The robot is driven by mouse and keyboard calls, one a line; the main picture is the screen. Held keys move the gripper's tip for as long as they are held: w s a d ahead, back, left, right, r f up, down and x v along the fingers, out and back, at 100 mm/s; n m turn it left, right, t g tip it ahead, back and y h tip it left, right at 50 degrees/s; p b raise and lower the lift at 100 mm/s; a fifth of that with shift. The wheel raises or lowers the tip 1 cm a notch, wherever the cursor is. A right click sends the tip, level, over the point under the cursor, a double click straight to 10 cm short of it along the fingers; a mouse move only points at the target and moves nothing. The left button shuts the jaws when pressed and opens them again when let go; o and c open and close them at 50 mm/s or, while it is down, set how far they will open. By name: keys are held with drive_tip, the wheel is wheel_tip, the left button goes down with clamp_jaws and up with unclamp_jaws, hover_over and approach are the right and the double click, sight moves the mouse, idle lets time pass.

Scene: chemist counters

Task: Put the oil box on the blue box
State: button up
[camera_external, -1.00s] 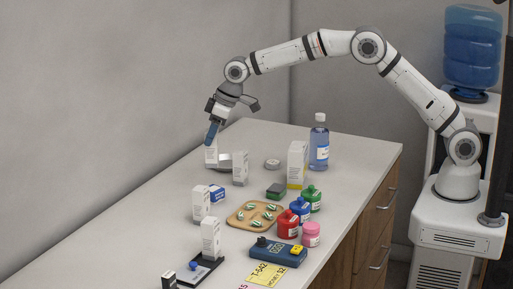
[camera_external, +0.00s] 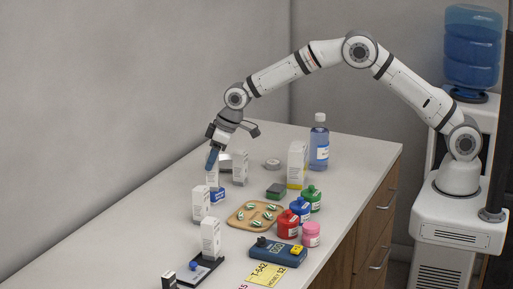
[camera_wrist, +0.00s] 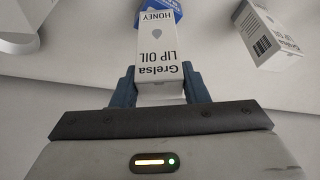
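The oil box (camera_external: 212,177) is a small white carton, upright in the external view. Its "Grelsa LIP OIL HONEY" label shows in the wrist view (camera_wrist: 160,50). My gripper (camera_external: 212,160) is shut on its upper end, with a blue finger on each side in the wrist view (camera_wrist: 160,85). The blue box (camera_external: 217,195) lies flat on the counter, directly below the oil box in the external view. Its blue edge shows past the oil box's far end in the wrist view (camera_wrist: 147,17). I cannot tell whether the two boxes touch.
Another white carton (camera_external: 240,168) stands close to the right, and one (camera_external: 201,205) stands in front. A pill tray (camera_external: 238,223) and coloured bottles (camera_external: 288,224) stand front right. The counter's left side is clear.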

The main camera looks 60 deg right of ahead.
drive_tip(key=o, duration=0.4)
drive_tip(key=shift+s+r, duration=0.1)
drive_tip(key=shift+r, duration=0.3)
drive_tip(key=b+v, duration=0.2)
drive_tip(key=v, duration=0.9)
drive_tip(key=shift+s+r, duration=0.25)
drive_tip(key=s+d+r+m, duration=0.1)
drive_tip(key=s+d+r, duration=0.25)
drive_tip(key=s, duration=0.35)
drive_tip(key=s+d+r+h, duration=0.1)
drive_tip(key=s+d+r, duration=0.1)
drive_tip(key=s+d, duration=0.35)
drive_tip(key=s+d+r+m, duration=0.1)
drive_tip(key=s+d+r, duration=0.25)
drive_tip(key=s, duration=0.45)
drive_tip(key=s+d+f, duration=0.1)
drive_tip(key=s+d, duration=0.1)
drive_tip(key=s, duration=0.5)
drive_tip(key=s+d+f+m, duration=0.1)
drive_tip(key=s+d+f, duration=0.1)
drive_tip(key=s, duration=0.6)
drive_tip(key=s+d+f+m, duration=0.1)
drive_tip(key=s+d+f, duration=0.1)
drive_tip(key=s, duration=0.5)
drive_tip(key=shift+s+d+f+g+h, duration=0.2)
drive_tip(key=shift+d+g+h, duration=0.1)
drive_tip(key=shift+d+h, duration=0.15)
